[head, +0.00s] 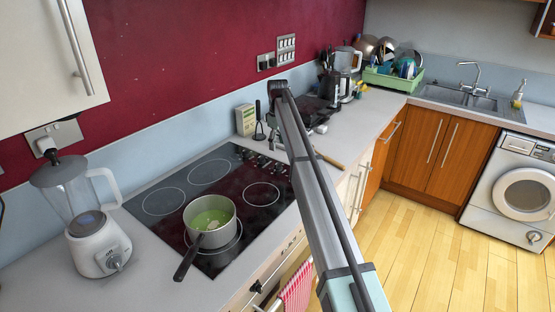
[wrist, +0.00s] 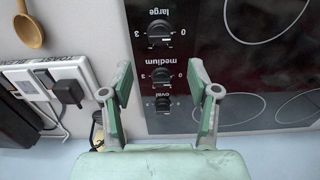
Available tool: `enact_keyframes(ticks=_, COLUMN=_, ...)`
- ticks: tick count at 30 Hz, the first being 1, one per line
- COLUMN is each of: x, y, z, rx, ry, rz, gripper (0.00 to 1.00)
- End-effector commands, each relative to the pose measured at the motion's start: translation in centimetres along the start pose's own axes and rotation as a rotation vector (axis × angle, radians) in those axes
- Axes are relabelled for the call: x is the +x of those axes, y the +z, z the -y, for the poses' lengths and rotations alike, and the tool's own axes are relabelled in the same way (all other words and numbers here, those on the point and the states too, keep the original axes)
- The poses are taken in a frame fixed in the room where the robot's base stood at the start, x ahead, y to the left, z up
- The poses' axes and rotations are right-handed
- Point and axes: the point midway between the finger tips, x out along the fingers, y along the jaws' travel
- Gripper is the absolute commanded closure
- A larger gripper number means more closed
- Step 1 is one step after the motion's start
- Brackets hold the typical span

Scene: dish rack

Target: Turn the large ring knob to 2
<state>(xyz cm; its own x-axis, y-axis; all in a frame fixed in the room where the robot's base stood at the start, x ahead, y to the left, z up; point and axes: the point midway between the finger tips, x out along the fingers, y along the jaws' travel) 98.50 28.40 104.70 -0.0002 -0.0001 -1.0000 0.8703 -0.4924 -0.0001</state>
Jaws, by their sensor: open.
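The large ring knob (wrist: 160,33) is a round black knob near the top of the wrist view, on the dark glass hob. The upside-down label "large" is above it, with a 3 to its left and a 0 to its right. Its exact pointer setting is too small to read. My gripper (wrist: 162,84) is open and empty, its green-grey fingers spread on either side of the medium knob (wrist: 161,75). The large knob lies beyond the fingertips, apart from them. In the head view, the hob (head: 165,213) shows, and my arm hides part of the knob area.
The oval knob (wrist: 163,103) sits in the same row, nearer my palm. A pot (head: 210,222) of green food stands on the hob. A white socket strip (wrist: 62,85) with plugs and a wooden spoon (wrist: 28,31) lie left in the wrist view. A blender (head: 95,232) stands left.

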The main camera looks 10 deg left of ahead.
Motion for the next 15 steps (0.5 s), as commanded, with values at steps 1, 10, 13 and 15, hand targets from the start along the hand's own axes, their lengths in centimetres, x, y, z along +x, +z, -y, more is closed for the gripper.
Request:
enact_keyframes(ticks=1, x=0.9, y=0.1, z=0.1, rx=0.000, ry=-0.001, rz=0.001, gripper=0.40)
enact_keyframes(ticks=10, x=6.3, y=0.1, z=0.1, rx=0.000, ry=-0.001, rz=0.001, gripper=0.40)
enact_keyframes(ticks=13, x=7.5, y=0.1, z=0.0, rx=0.000, ry=-0.001, rz=0.001, gripper=0.40)
enact_keyframes(ticks=15, x=8.1, y=0.0, z=0.0, rx=0.000, ry=0.000, rz=0.000, gripper=0.40)
